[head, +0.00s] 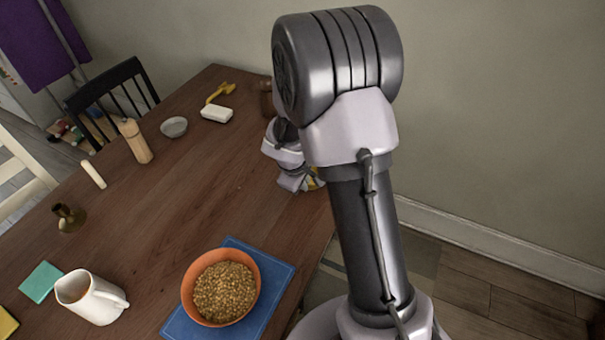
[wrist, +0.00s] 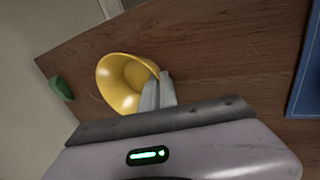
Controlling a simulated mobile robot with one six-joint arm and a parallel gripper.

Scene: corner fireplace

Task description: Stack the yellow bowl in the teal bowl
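The yellow bowl (wrist: 124,84) is in the wrist view, its open side turned partly toward the camera. My gripper (wrist: 158,90) has its two fingers close together at the bowl's right rim, one inside and one outside, apparently pinching the wall. Whether the bowl touches the table cannot be told. In the head view my gripper (head: 297,181) is mostly behind my arm, with a sliver of the yellow bowl (head: 316,182) beside it. I cannot make out a teal bowl for certain in either view. A small dark green thing (wrist: 61,88) lies left of the yellow bowl in the wrist view.
The wooden table (head: 150,215) holds an orange bowl of grains (head: 223,291) on a blue mat (head: 275,290). The table's middle is clear.

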